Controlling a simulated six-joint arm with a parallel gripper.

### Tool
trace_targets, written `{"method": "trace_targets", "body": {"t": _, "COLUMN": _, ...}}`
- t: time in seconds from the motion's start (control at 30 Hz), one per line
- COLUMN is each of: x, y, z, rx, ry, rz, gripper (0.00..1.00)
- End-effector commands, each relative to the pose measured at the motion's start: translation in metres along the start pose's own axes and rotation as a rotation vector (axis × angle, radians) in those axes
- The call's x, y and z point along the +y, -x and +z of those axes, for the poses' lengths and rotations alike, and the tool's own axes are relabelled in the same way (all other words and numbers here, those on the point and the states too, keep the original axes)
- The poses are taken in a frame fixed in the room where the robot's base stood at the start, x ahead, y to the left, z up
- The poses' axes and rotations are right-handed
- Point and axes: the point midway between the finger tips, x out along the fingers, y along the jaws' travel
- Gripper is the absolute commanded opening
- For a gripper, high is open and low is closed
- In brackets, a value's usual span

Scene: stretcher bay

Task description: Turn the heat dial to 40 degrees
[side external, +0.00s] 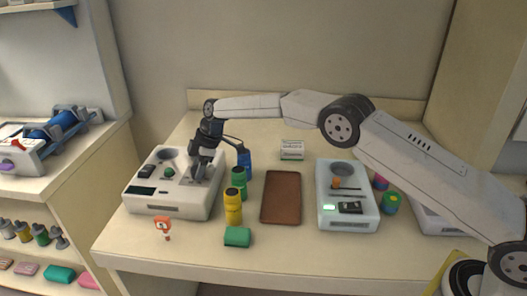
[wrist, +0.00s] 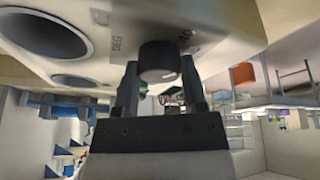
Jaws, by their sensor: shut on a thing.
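The heat dial (wrist: 158,60) is a dark round knob with a pale mark near its edge. It sits on a grey plate with "DEG" lettering, which is only partly readable in the wrist view. My gripper (side external: 200,172) is over the right part of the white heater unit (side external: 188,209) at the left of the table. In the wrist view its two dark fingers stand on either side of the dial and are shut on it. The side view hides the dial behind the gripper. The dial's exact setting cannot be read.
A yellow bottle (side external: 233,207), a green bottle (side external: 239,183) and a blue bottle (side external: 244,163) stand close right of the unit. A brown tray (side external: 281,198) and a second pale device (side external: 330,219) are farther right. A red-and-white tag (side external: 163,226) stands in front.

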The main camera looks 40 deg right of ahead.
Motion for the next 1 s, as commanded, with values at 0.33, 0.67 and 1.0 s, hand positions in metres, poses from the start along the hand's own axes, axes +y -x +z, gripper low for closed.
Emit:
{"method": "trace_targets", "body": {"t": 0.33, "x": 0.0008, "y": -0.0002, "z": 0.0000, "rx": 0.005, "ry": 0.111, "rz": -0.043, "gripper": 0.00}}
{"method": "trace_targets", "body": {"t": 0.67, "x": 0.0005, "y": 0.0000, "z": 0.0000, "rx": 0.004, "ry": 0.122, "rz": -0.047, "gripper": 0.00}}
{"method": "trace_targets", "body": {"t": 1.0, "x": 0.0005, "y": 0.0000, "z": 0.0000, "rx": 0.004, "ry": 0.119, "rz": -0.047, "gripper": 0.89}}
